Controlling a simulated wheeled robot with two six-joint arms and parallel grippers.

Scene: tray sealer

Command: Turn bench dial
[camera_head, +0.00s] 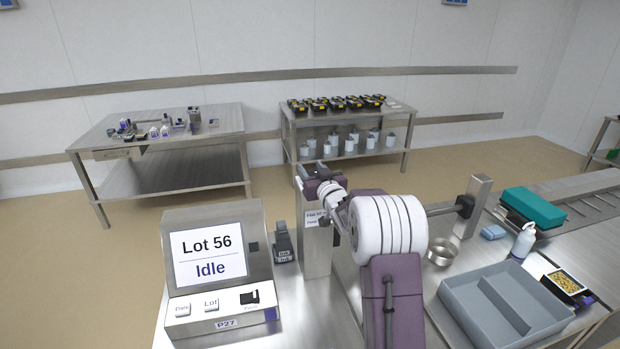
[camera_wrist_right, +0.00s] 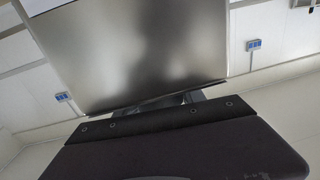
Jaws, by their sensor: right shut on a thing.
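My right gripper (camera_head: 312,178) is at the top of a steel post (camera_head: 316,255) on the near bench, beside a small label that I cannot fully read. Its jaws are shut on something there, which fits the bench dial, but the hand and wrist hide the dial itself. In the right wrist view, a broad steel face (camera_wrist_right: 140,50) fills the upper middle. The dark body of the right gripper (camera_wrist_right: 170,125) lies just below it, and the jaw tips are hard to make out. My left gripper is not in view.
A display (camera_head: 208,252) reading "Lot 56 Idle" stands at left on the bench. A grey tray (camera_head: 462,302), a metal bowl (camera_head: 441,251), a white bottle (camera_head: 523,241) and a teal box (camera_head: 533,207) are at right. Two steel tables stand behind.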

